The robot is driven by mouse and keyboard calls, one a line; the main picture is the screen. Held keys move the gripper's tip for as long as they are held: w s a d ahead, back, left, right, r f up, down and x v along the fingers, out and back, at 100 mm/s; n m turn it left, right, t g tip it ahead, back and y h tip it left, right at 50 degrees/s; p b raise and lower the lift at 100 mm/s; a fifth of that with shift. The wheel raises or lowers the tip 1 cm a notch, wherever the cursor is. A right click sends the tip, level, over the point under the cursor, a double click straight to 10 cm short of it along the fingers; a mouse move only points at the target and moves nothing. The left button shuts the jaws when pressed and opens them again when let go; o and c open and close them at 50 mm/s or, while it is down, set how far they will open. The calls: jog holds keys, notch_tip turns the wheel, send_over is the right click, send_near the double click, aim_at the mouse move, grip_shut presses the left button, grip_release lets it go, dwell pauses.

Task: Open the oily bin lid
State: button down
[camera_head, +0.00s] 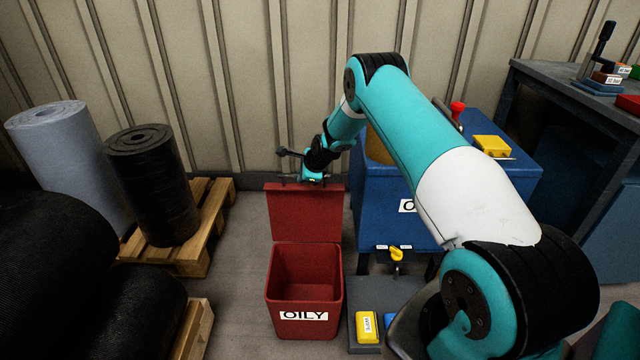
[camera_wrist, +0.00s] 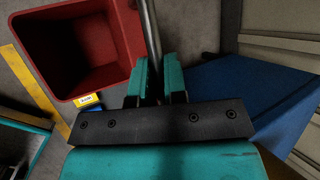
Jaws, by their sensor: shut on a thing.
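The red bin labelled OILY (camera_head: 306,331) stands on the floor in the middle of the head view, and its empty-looking inside shows in the wrist view (camera_wrist: 110,45). Its red lid (camera_head: 305,214) stands roughly upright at the bin's back side, so the bin is open. My gripper (camera_head: 312,180) is at the lid's upper edge. In the wrist view the teal fingers (camera_wrist: 160,82) are shut on a dark narrow bar (camera_wrist: 151,35), which seems to be the lid's edge or handle. The exact contact is partly hidden.
A blue machine (camera_head: 375,205) stands close to the right of the lid. A yellow box (camera_head: 367,327) is on a dark base right of the bin. A pallet (camera_head: 200,255) with rolls is at left. The ribbed wall (camera_head: 250,90) is behind.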

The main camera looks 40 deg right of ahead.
jog(key=shift+d+f, duration=0.2)
jog(key=shift+d, duration=0.15)
jog(key=c, duration=1.2)
grip_release()
jog(key=shift+w+a+r, duration=0.1)
jog(key=shift+a, duration=0.05)
jog(key=shift+r, duration=0.1)
jog(key=shift+r, duration=0.3)
jog(key=p+v, duration=0.2)
jog(key=v, duration=1.4)
jog(key=shift+s+r, duration=0.25)
jog(key=shift+r, duration=0.05)
